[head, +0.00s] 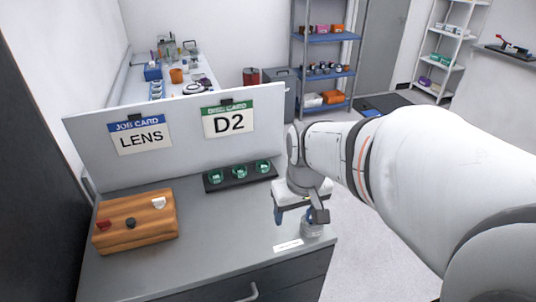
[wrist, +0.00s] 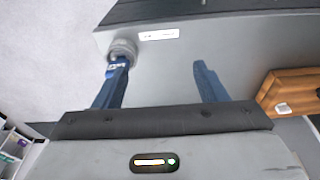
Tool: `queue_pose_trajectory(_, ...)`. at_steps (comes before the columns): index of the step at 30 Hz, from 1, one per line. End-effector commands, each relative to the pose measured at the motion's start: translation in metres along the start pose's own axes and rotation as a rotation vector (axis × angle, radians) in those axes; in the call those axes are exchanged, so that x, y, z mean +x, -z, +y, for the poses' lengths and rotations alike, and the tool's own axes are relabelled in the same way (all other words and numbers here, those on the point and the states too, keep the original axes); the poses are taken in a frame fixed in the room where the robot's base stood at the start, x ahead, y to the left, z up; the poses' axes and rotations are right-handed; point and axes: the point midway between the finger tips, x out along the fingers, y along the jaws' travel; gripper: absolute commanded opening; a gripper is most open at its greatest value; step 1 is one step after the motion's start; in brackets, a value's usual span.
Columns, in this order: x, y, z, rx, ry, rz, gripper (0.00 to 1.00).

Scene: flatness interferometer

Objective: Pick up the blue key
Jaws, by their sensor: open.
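A small blue piece, seemingly the blue key (head: 309,214), shows at the top of a round grey holder (head: 312,230) near the front right corner of the bench. In the wrist view the blue key (wrist: 116,67) appears at the left fingertip, below the grey holder (wrist: 123,46). My gripper (head: 298,214) is open above the bench corner, its fingers pointing down. In the wrist view, my gripper (wrist: 160,65) has bare bench between its blue fingers. The left finger overlaps the key, and I cannot tell whether they touch.
A wooden block (head: 137,232) with red, black and white pieces stands at the bench's left. A black tray (head: 241,177) with several green round pieces lies before an upright panel (head: 180,157) bearing LENS and D2 cards. A white label (head: 288,245) lies at the front edge. The middle bench is clear.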

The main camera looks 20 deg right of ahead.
Motion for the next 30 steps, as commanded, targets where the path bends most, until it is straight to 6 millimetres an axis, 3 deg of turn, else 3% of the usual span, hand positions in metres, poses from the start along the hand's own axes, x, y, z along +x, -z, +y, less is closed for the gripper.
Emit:
queue_pose_trajectory(1, -0.002, 0.015, 0.012, 0.002, -0.001, -0.033, 0.65)
queue_pose_trajectory(6, 0.020, 0.048, 0.049, -0.009, 0.003, -0.104, 0.65)
queue_pose_trajectory(13, 0.050, 0.067, 0.086, -0.021, 0.017, -0.163, 0.65)
queue_pose_trajectory(19, 0.067, 0.069, 0.095, -0.025, 0.023, -0.179, 0.65)
queue_pose_trajectory(30, 0.107, 0.056, 0.090, -0.025, 0.024, -0.182, 0.65)
